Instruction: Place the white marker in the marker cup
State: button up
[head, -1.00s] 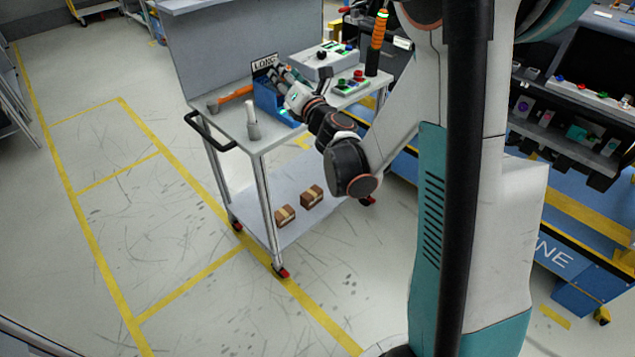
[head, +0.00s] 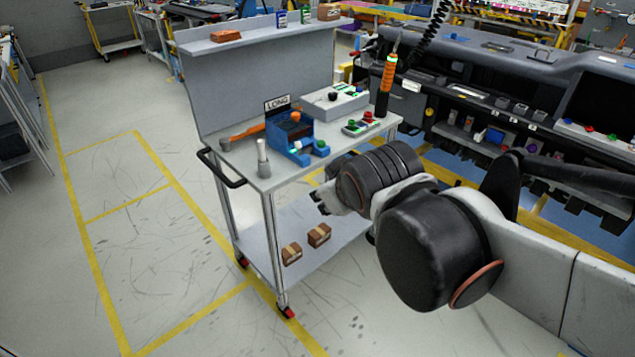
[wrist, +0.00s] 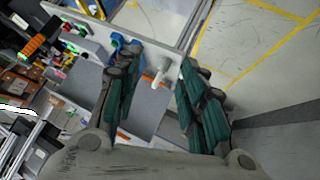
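A blue bin (head: 290,140) with a LONG sign stands right of the cup, an orange-handled tool (head: 243,132) behind it. A grey control box (head: 335,102), a button panel (head: 363,124) and an orange-and-black tool (head: 386,85) are farther right. Two brown boxes (head: 305,244) lie on the lower shelf.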

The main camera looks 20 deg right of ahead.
jog(key=s+a+f+m+g+y, duration=0.1)
jog(key=s+a+f+m+g, duration=0.1)
jog(key=s+a, duration=0.2)
jog(key=s, duration=0.2)
jog(key=shift+s+f+y, duration=0.3)
jog(key=shift+s+y, duration=0.1)
dwell(0.7)
